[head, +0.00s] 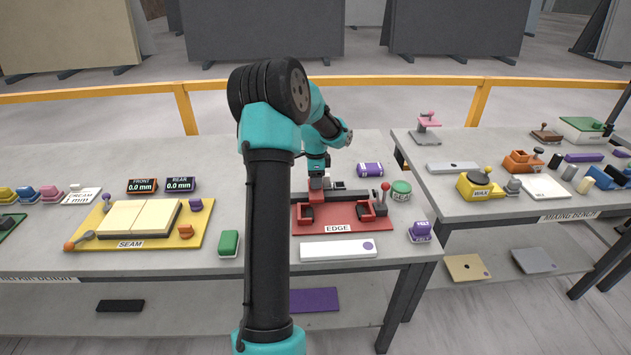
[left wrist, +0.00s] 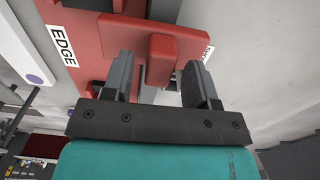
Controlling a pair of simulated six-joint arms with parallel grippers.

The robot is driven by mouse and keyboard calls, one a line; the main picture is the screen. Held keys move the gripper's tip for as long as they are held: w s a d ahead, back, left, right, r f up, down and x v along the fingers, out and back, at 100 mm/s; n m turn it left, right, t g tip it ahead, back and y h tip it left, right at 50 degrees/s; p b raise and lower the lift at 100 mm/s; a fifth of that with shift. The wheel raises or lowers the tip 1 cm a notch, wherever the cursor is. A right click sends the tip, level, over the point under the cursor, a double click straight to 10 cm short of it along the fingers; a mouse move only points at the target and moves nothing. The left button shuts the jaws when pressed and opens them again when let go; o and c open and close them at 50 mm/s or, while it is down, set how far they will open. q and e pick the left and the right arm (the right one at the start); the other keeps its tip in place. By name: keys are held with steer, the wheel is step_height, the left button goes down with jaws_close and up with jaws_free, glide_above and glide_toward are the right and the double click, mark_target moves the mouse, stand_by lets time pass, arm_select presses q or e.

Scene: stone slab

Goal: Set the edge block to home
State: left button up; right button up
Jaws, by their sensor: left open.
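The red EDGE station (head: 337,228) sits on the middle bench, with a dark rail across it and a red-knobbed lever (head: 384,189) at its right end. My left gripper (head: 317,183) points down over the left part of the station. A red edge block (left wrist: 162,58) shows in the left wrist view, with the open fingers of my left gripper (left wrist: 158,72) on either side of it. Gaps show between block and fingers. My right gripper is not in view.
A white plate (head: 338,250) lies in front of the station. A purple FELT block (head: 421,231), a green tin (head: 401,190) and a purple block (head: 369,169) stand near it. The yellow SEAM station (head: 130,240) is to the left. A gap separates this bench from the right bench.

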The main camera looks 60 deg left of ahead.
arm_select(q)
steer(key=shift+f, duration=0.65)
jaws_close()
